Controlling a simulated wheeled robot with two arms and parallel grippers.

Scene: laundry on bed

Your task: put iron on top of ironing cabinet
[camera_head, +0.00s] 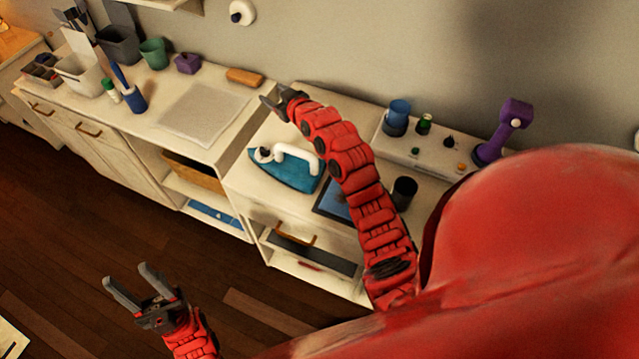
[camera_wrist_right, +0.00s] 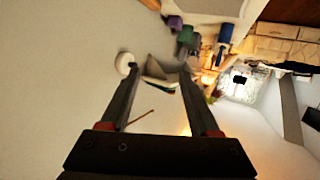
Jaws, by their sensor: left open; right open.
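A teal iron (camera_head: 290,172) with a white handle lies on the white top of a drawer cabinet (camera_head: 250,198), near its left end. Which cabinet is the ironing cabinet I cannot tell. My right gripper (camera_head: 272,95) is open and empty, beyond the iron near the wall; its arm passes just right of the iron. In the right wrist view, the open jaws (camera_wrist_right: 157,78) have nothing clearly between them, and the iron is not seen. My left gripper (camera_head: 125,273) is open and empty over the floor at lower left, well away from the iron.
The left counter holds a flat grey sheet (camera_head: 203,108), a blue bottle (camera_head: 135,99), a green cup (camera_head: 154,53) and an orange-brown block (camera_head: 245,77). Right of my arm are a black cup (camera_head: 404,192) and a purple device (camera_head: 505,130). Dark wooden floor (camera_head: 60,240) is clear at left.

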